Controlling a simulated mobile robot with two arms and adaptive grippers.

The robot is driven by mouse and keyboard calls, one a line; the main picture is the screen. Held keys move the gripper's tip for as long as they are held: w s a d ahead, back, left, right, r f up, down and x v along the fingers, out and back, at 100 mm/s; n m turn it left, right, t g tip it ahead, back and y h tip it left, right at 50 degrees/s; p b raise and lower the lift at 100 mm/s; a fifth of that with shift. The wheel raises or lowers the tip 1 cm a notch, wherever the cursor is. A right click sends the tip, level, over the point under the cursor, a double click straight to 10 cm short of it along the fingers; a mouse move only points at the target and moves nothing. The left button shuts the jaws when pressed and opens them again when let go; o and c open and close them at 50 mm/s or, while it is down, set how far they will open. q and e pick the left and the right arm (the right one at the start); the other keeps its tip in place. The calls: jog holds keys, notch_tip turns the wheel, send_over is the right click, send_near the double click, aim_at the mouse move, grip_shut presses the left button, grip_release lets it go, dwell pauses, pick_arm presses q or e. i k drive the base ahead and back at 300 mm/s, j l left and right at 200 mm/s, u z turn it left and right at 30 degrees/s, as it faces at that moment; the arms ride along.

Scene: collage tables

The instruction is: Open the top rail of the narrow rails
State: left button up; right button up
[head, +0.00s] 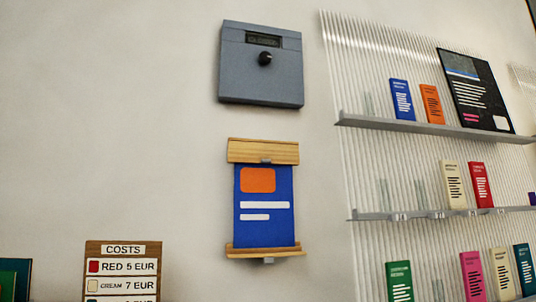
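A narrow poster hanger is on the pale wall in the head view. Its wooden top rail (263,149) lies across the upper edge of a blue poster (264,227) with an orange block and white bars. Neither of my grippers is in view.
A grey box (262,82) with a dark display and black knob is on the wall above. Ribbed shelving (435,119) with several coloured booklets stands to the right. A costs sign (123,250) is at lower left. The wall left of the hanger is bare.

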aim_at(239, 152)
jog(key=i+l, duration=0.2)
jog(key=l, duration=0.15)
jog(key=i+l, duration=0.2)
jog(key=l, duration=0.15)
jog(key=i+l, duration=0.15)
jog(key=l, duration=0.2)
